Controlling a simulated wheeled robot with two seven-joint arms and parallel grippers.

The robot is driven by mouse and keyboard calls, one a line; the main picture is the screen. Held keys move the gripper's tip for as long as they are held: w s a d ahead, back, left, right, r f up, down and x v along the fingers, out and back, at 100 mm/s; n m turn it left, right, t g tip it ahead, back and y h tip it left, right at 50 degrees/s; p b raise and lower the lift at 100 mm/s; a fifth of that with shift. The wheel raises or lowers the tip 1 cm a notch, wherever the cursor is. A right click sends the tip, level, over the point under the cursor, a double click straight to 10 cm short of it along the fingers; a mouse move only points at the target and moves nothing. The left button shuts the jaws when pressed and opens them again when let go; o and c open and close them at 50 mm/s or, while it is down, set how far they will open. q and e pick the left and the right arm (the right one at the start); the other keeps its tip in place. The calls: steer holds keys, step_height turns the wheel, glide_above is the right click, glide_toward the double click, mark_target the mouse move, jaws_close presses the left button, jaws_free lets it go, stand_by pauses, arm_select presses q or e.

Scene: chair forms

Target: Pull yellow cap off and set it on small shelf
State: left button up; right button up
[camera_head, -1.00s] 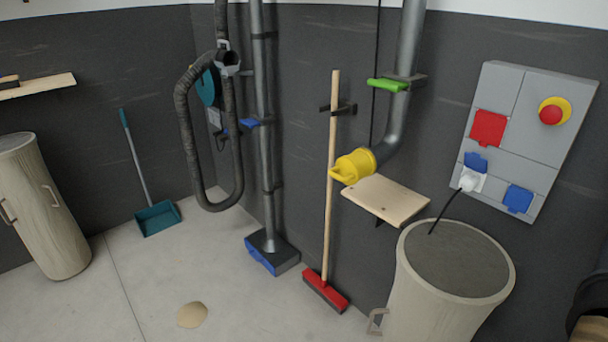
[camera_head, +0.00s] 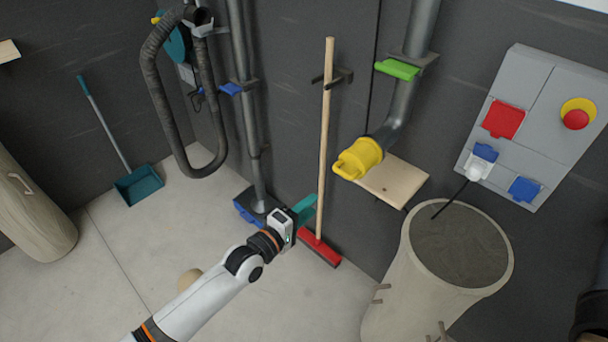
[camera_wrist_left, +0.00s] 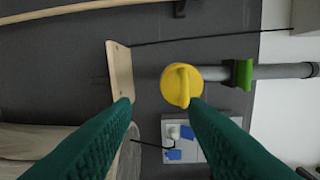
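The yellow cap (camera_head: 358,158) sits on the lower end of a grey pipe, with its loop handle facing out to the left. The small wooden shelf (camera_head: 396,183) is on the wall just below and right of it, and its top is bare. My left gripper (camera_head: 306,207) is in front of the broom, lower left of the cap and apart from it. In the left wrist view the cap (camera_wrist_left: 181,86) shows beyond and between my two spread teal fingers (camera_wrist_left: 160,115), and the shelf (camera_wrist_left: 121,72) lies to its left. My right gripper is not in view.
A broom (camera_head: 326,140) with a red head stands behind my left gripper. A large bin (camera_head: 395,290) stands below the shelf. A green lever (camera_head: 398,69) is on the pipe above the cap. A grey panel (camera_head: 535,125) with a plugged-in cable hangs at right.

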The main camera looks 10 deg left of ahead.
mark_target(342, 171)
arm_select(q)
steer(key=shift+h, duration=0.4)
steer(key=w+d+r+b, duration=0.1)
steer(key=w+d+b, duration=0.1)
steer(key=w, duration=0.1)
steer(key=w+d+r+b, duration=0.1)
steer(key=w+d+b, duration=0.1)
steer(key=w+d, duration=0.1)
steer(key=w+d+r+b, duration=0.1)
steer(key=w+d+b, duration=0.1)
steer(key=w+d, duration=0.1)
steer(key=shift+w+r, duration=0.1)
steer(key=shift+w, duration=0.35)
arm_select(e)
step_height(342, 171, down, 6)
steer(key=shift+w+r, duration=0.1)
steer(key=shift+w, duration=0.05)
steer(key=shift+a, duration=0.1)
arm_select(q)
jaws_close()
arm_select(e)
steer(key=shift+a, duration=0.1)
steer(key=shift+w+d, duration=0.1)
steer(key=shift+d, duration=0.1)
arm_select(q)
steer(key=shift+s+a, duration=0.15)
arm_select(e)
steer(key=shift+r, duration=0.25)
